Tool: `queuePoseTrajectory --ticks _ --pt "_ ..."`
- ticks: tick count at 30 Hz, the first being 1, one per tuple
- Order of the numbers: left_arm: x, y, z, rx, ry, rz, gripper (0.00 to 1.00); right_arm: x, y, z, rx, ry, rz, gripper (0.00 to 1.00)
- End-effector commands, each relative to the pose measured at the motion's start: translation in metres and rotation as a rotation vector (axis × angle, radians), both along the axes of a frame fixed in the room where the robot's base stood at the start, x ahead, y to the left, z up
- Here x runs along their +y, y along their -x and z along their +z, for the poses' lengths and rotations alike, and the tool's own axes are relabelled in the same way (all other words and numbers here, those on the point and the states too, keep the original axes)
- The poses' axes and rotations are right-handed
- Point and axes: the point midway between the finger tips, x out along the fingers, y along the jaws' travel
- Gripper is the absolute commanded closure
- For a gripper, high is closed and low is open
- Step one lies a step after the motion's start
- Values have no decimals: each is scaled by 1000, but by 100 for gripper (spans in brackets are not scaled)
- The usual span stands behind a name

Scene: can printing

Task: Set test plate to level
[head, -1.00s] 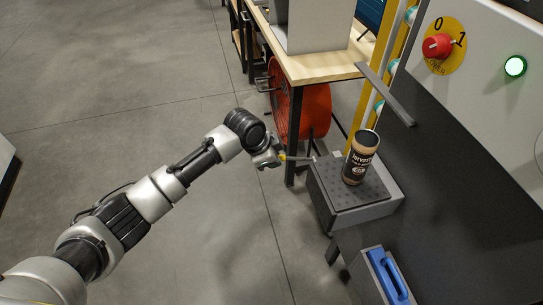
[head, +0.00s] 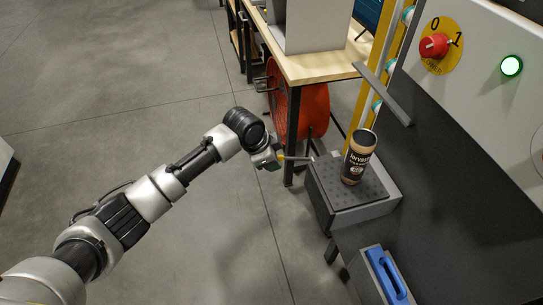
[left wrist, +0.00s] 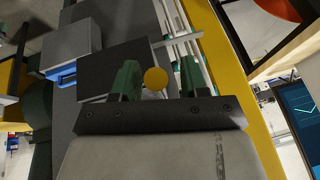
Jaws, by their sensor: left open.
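The test plate (head: 347,196), a dark perforated top on a grey box, stands beside the machine's dark side wall. A black and tan printed can (head: 358,158) stands upright on it. A thin rod with a yellow end (head: 284,158) sticks out left from the plate's far side. My left gripper (head: 272,160) is at that yellow end, left of the plate. In the left wrist view, a yellow round knob (left wrist: 155,78) lies between the open green fingers of the left gripper (left wrist: 158,80). I cannot tell whether they touch it. My right gripper is not in view.
A red knob (head: 434,46) on a yellow 0/1 dial and a lit green lamp (head: 512,66) are on the panel. A blue handle (head: 386,275) is below the plate.

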Motion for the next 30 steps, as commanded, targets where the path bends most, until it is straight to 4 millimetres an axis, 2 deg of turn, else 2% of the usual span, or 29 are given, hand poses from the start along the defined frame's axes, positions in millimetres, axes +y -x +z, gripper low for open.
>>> queuePoseTrajectory --ticks 5,12,18,22,30 --pt "8 5 18 -3 1 -1 56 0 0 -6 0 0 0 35" --pt "25 17 63 -6 0 -1 56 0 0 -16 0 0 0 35" --pt "34 25 89 -4 1 -1 56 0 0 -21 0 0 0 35" --pt "36 27 96 -3 0 -1 56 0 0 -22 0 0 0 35" --pt "37 27 97 -2 0 -2 56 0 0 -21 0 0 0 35"
